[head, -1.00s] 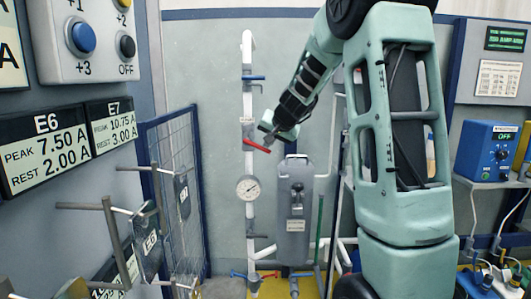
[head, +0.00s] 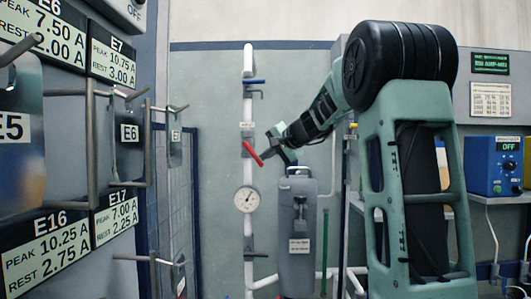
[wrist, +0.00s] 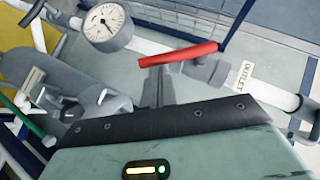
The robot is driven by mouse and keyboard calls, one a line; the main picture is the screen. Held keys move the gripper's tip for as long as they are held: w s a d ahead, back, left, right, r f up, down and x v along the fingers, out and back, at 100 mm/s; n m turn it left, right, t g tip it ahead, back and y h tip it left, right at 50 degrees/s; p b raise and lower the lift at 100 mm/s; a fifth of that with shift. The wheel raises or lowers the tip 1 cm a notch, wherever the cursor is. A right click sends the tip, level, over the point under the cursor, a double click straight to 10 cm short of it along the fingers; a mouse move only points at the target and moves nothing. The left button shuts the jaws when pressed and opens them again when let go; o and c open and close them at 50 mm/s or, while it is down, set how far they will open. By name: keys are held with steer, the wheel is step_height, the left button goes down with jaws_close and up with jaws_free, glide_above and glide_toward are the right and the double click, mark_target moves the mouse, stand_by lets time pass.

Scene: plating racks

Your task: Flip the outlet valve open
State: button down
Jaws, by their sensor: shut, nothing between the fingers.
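The outlet valve's red lever (head: 253,153) sits on the white vertical pipe (head: 248,96), slanting down to the right, neither along nor straight across the pipe. A label just above it shows in the head view; in the wrist view the label (wrist: 240,75) reads OUTLET. The red lever (wrist: 178,54) also shows in the wrist view, just beyond my fingertips. My gripper (head: 271,138) is shut and empty, just right of the valve at lever height. In the wrist view its fingers (wrist: 156,76) reach the lever's edge; whether they touch cannot be told.
A grey cylinder (head: 297,235) stands right of the pipe. Racks with hooks and hanging plates (head: 128,135) crowd the left. A blue power unit (head: 493,165) is far right.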

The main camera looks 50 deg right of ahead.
mark_target(262, 165)
steer(key=f+t+b, duration=0.1)
steer(key=b, duration=0.2)
steer(key=f+m+t+b, duration=0.1)
steer(key=b, duration=0.3)
steer(key=w+a+f+m+t+y+b, duration=0.1)
steer(key=b, duration=0.3)
steer(key=shift+w+f, duration=0.1)
steer(key=shift+f, duration=0.05)
steer(key=b, duration=0.2)
steer(key=w+m+t+b, duration=0.1)
steer(key=b, duration=0.1)
steer(key=shift+a+f+t, duration=0.15)
steer(key=shift+a+t, duration=0.15)
steer(key=shift+a, duration=0.1)
steer(key=shift+w+a+b, duration=0.1)
steer(key=shift+b, duration=0.55)
